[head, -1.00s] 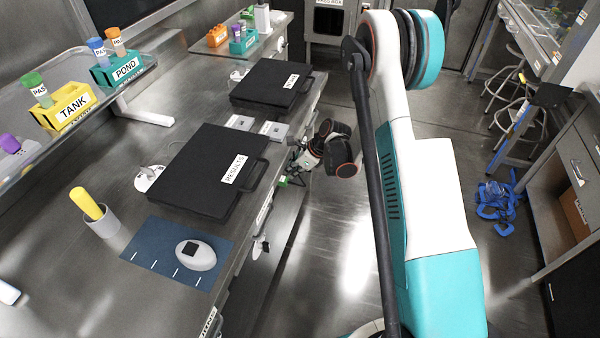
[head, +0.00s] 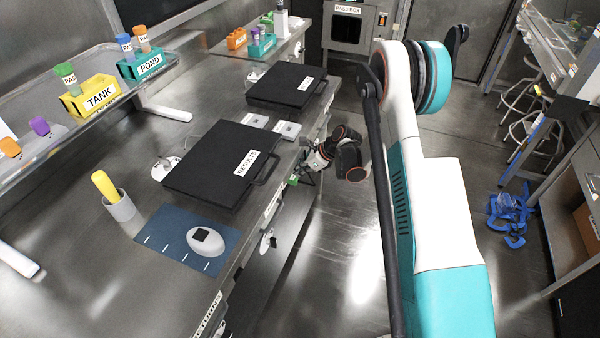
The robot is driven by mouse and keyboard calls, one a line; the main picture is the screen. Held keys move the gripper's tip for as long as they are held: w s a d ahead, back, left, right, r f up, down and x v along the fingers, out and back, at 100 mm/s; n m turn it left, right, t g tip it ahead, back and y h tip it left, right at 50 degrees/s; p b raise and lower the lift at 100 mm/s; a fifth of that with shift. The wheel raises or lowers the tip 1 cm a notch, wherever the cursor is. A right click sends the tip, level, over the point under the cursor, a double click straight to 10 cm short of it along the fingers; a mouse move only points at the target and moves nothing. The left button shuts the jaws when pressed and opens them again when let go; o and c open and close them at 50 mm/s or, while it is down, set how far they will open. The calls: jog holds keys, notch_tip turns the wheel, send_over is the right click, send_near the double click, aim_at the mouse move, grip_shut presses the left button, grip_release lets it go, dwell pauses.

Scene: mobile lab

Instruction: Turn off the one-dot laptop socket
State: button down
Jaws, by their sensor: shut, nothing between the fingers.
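Two small pale plates lie on the bench between the two black laptop cases: a left plate (head: 255,121) and a right plate (head: 287,129). They look like the sockets, but any dots or switch positions are too small to read. My gripper (head: 304,172) is at the bench's front edge, just right of and below the right plate in the picture. It is shut and empty. Its fingertips are small and partly lost against the dark bench front. I cannot tell whether they touch anything.
The RESULTS case (head: 215,165) lies nearer and another labelled black case (head: 285,87) farther. White round fittings with cables (head: 163,168) sit left of the cases. A blue mat (head: 165,240) bears a white device (head: 206,241). A cup (head: 121,207) stands nearby. Open floor (head: 345,235) lies right of the bench.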

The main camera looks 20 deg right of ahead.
jog(key=shift+a+r+p, duration=0.15)
jog(key=shift+r+p, duration=0.15)
jog(key=shift+r, duration=0.65)
